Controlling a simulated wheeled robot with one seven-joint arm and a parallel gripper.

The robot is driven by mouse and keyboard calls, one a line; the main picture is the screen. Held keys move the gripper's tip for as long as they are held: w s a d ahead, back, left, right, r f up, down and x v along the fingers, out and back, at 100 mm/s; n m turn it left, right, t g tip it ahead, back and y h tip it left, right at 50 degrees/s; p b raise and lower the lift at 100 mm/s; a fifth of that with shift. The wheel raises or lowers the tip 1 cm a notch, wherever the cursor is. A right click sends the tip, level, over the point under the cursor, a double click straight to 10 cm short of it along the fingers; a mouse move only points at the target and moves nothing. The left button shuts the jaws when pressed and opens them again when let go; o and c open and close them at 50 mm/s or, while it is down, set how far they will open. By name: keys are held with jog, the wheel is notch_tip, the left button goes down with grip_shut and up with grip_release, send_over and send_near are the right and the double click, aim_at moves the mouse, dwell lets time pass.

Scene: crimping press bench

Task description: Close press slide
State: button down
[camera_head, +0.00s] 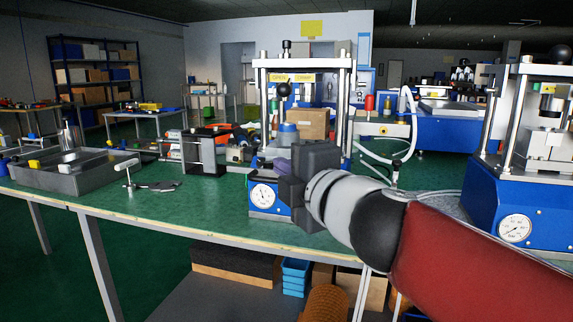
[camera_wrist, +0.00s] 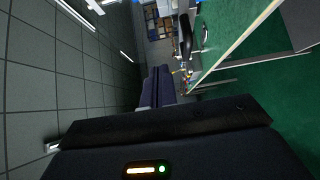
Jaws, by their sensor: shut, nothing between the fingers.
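The crimping press (camera_head: 256,112) stands on the green bench at the picture's centre, with two steel columns, a top plate and a blue base with a round gauge (camera_head: 263,194). My gripper (camera_head: 279,167) is in front of its lower part and covers much of it. I cannot make out the press slide or how far it stands open; my gripper and wrist hide that area. In the wrist view my gripper's dark fingers (camera_wrist: 158,80) are together with nothing between them. I cannot tell whether they touch the press.
A metal tray (camera_head: 75,187) and a small T-handled tool (camera_head: 128,172) lie on the bench at the left. A steel fixture (camera_head: 204,153) stands left of the press. A second blue press (camera_head: 520,205) stands at the right.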

aim_at(277, 152)
jog(key=shift+w+d+b, duration=0.1)
jog(key=shift+w+b, duration=0.3)
jog(key=shift+w, duration=2.55)
